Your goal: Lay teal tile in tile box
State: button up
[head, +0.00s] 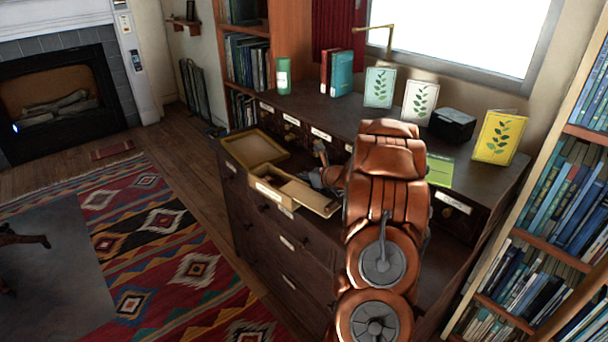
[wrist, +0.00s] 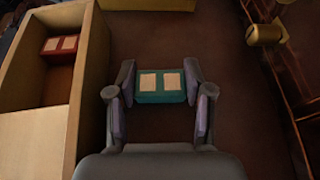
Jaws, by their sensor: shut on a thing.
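My gripper (wrist: 160,88) is shut on the teal tile (wrist: 160,98), a small block with two pale squares on top, held between the fingertips. In the wrist view the tile is right of the tile box (wrist: 84,85), outside its wall; its height above the dark surface is hard to tell. The box is pale wood. A red tile (wrist: 60,46) with two pale squares lies inside at the far end, and a pale panel covers the near part. In the head view my gripper (head: 317,178) is just right of the box (head: 262,188); the teal tile cannot be made out there.
A shallow yellow-edged tray or lid (head: 282,154) lies behind the box on the dark dresser (head: 275,232). A brass knob (wrist: 265,34) is at right.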

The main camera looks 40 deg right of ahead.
jog(key=shift+f, duration=0.2)
jog(key=o, duration=0.6)
jog(key=shift+c, duration=0.2)
jog(key=shift+r, duration=0.2)
